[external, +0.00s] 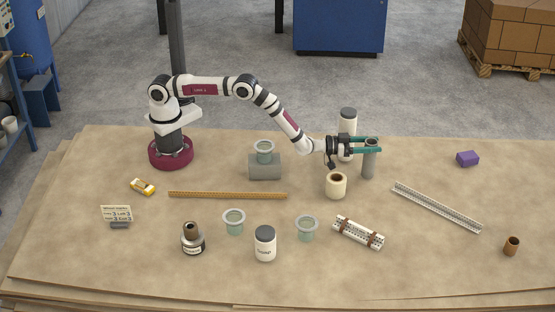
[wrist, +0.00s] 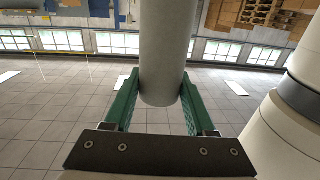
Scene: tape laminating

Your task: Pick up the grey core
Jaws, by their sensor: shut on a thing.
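The grey core (external: 369,163) is an upright grey tube toward the right of the table in the external view. My gripper (external: 367,149) reaches it from the left with green fingers shut around its upper part. In the wrist view the grey core (wrist: 164,60) stands between the two green fingers (wrist: 158,104), one on each side. I cannot clearly tell whether the core's lower end touches the table.
A white jar with a grey lid (external: 347,125) stands just behind my gripper. A cream tape roll (external: 336,185) sits close in front. A perforated metal strip (external: 437,207) lies to the right, and a purple block (external: 467,158) beyond it.

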